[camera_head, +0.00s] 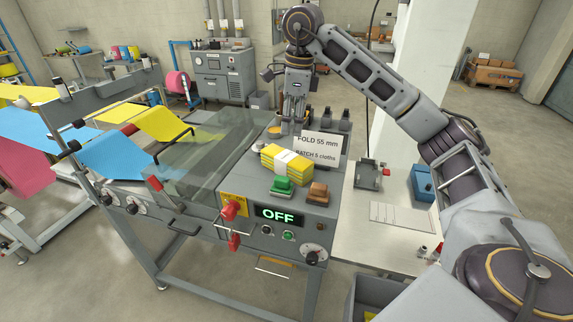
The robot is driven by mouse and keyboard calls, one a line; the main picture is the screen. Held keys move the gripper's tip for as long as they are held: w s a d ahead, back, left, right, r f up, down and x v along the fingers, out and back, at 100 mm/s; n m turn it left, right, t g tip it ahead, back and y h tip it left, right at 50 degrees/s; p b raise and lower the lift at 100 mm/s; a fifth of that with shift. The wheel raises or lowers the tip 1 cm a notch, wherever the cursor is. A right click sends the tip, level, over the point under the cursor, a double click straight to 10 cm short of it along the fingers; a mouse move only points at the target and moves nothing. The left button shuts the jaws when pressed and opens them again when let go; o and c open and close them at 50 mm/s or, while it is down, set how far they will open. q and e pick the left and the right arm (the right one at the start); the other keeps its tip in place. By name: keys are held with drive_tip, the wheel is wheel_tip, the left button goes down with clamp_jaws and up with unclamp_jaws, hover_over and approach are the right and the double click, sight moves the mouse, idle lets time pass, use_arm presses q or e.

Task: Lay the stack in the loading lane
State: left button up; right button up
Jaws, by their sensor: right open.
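A yellow stack of folded cloths (270,155) with a white band around it lies on the grey top of the machine (250,185), left of the sign. My right gripper (292,127) points down behind the stack, apart from it, with its fingertips near the back of the machine top. It is open and I see nothing between its fingers. No part of my left gripper shows. I cannot tell for sure which part is the loading lane; a grey bracket-like fixture (370,174) stands on the white table to the right.
A sign (318,145) reading "FOLD 55 mm" stands beside the stack. A clear guard (205,150) covers the left side. A blue box (422,183) and paper sheet (397,218) are on the white table (355,230).

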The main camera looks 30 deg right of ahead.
drive_tip(key=shift+m, duration=3.7)
drive_tip(key=shift+f, duration=0.15)
drive_tip(key=shift+w+a+f+b, duration=0.15)
drive_tip(key=shift+f+b, duration=0.15)
drive_tip(key=shift+f, duration=1.1)
drive_tip(key=shift+w+d+f+b, duration=0.1)
drive_tip(key=shift+w+f+b, duration=0.15)
drive_tip(key=shift+f, duration=1.1)
drive_tip(key=shift+w+a+f+b, duration=0.1)
drive_tip(key=shift+f+b, duration=0.2)
drive_tip(key=shift+f, duration=1.1)
drive_tip(key=shift+w+a+f+p, duration=0.15)
drive_tip(key=shift+f+p, duration=0.3)
drive_tip(key=shift+f, duration=1)
drive_tip(key=shift+w+f, duration=0.1)
drive_tip(key=shift+f, duration=1.05)
